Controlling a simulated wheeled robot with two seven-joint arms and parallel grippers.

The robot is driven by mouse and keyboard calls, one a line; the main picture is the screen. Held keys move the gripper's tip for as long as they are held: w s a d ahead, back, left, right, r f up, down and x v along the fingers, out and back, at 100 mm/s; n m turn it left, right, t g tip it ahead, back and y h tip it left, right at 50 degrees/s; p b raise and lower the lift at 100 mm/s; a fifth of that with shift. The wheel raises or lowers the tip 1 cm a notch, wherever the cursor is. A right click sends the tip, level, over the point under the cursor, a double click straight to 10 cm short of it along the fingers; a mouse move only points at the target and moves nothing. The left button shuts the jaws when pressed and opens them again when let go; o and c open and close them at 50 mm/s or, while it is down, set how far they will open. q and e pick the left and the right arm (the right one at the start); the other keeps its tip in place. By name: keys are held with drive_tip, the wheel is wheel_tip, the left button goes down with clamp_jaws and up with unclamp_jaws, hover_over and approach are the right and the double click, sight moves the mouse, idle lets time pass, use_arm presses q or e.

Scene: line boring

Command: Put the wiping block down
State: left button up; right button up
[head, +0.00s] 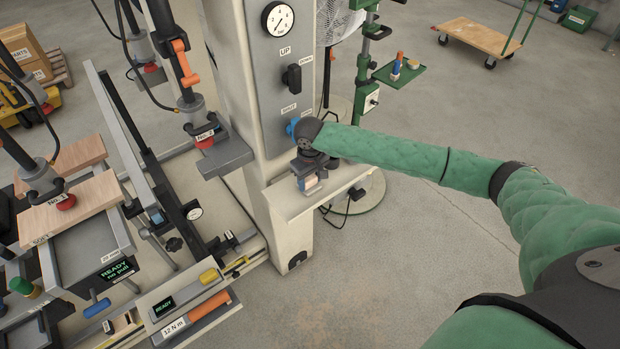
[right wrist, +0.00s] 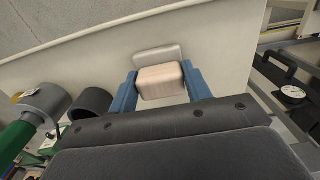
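The wiping block is a small pale wooden block; it shows in the right wrist view (right wrist: 162,82) between my two blue fingers, which touch its sides. In the head view the block (head: 311,183) shows below my right gripper (head: 308,177), over the pale shelf (head: 285,208) on the front of the column. I cannot tell whether its underside touches the shelf. A flat grey piece (right wrist: 158,53) shows just beyond the block in the right wrist view. My left gripper is in neither view.
The grey column (head: 262,100) with a gauge and knobs rises right behind the shelf. Left of it stand clamps, including No. 2 (head: 206,137), and wooden blocks (head: 70,208). A green stand (head: 368,80) is to the right. Open floor lies in front and right.

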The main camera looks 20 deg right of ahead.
sight(310, 178)
drive_tip(key=o, duration=0.4)
drive_tip(key=shift+c, duration=0.2)
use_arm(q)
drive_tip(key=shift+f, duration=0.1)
use_arm(e)
drive_tip(key=shift+r, duration=0.1)
drive_tip(key=shift+r, duration=0.2)
wheel_tip(310, 178, up, 4)
drive_tip(key=shift+f+b, duration=0.1)
drive_tip(key=shift+b, duration=1.15)
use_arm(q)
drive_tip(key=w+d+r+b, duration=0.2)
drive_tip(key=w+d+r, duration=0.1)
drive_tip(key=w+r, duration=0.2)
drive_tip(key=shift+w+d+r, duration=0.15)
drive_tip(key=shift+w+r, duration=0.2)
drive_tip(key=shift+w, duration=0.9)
use_arm(e)
wheel_tip(310, 178, up, 8)
drive_tip(key=shift+f, duration=0.1)
